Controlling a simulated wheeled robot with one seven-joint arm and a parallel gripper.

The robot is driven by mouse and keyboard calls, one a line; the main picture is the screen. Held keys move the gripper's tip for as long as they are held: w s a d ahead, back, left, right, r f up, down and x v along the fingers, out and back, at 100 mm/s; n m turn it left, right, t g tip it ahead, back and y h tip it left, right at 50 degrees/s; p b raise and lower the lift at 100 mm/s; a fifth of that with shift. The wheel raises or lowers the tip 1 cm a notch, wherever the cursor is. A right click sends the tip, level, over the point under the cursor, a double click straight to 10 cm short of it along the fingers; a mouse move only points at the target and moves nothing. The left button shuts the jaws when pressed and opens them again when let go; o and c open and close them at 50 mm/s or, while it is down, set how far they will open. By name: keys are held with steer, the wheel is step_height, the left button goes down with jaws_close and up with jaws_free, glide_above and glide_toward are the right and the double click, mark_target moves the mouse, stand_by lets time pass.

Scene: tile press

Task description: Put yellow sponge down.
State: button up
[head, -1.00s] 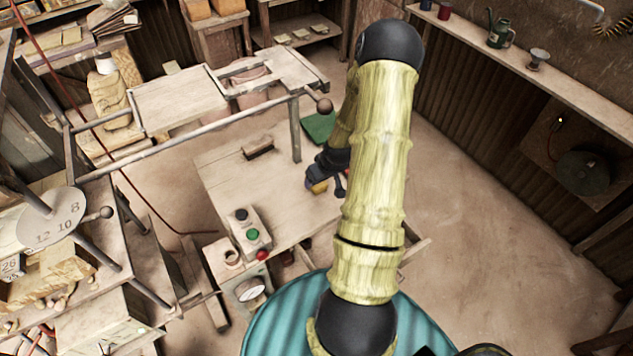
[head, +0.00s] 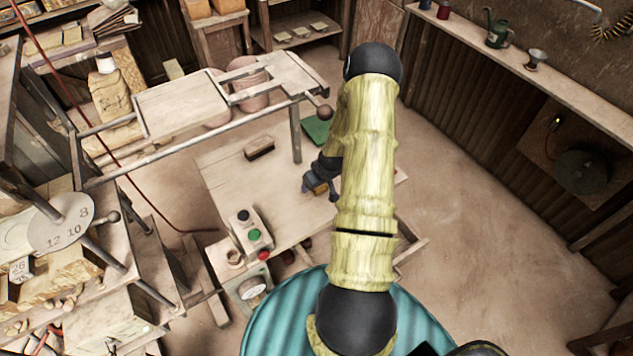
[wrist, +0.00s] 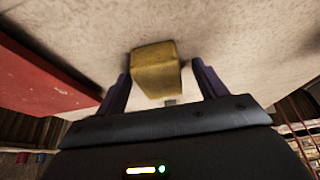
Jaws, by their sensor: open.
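The yellow sponge (wrist: 156,68) is a small block against the pale worktop, between my gripper's two dark fingers in the wrist view. A gap shows between the sponge and each finger, so my gripper (wrist: 161,80) is open around it. In the head view my gripper (head: 321,192) is low over the right part of the wooden worktop (head: 240,190). Only a bit of the sponge (head: 319,187) shows there. My arm hides part of the worktop.
A control box (head: 247,231) with black, green and red buttons stands at the worktop's front. A dark brush-like block (head: 259,148) lies at the back. A green pad (head: 317,130) is behind my gripper. A red panel (wrist: 45,80) shows in the wrist view.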

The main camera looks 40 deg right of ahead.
steer(key=shift+c, duration=0.2)
stand_by(0.3)
steer(key=c, duration=1.1)
step_height(320, 180, up, 10)
steer(key=p, duration=0.6)
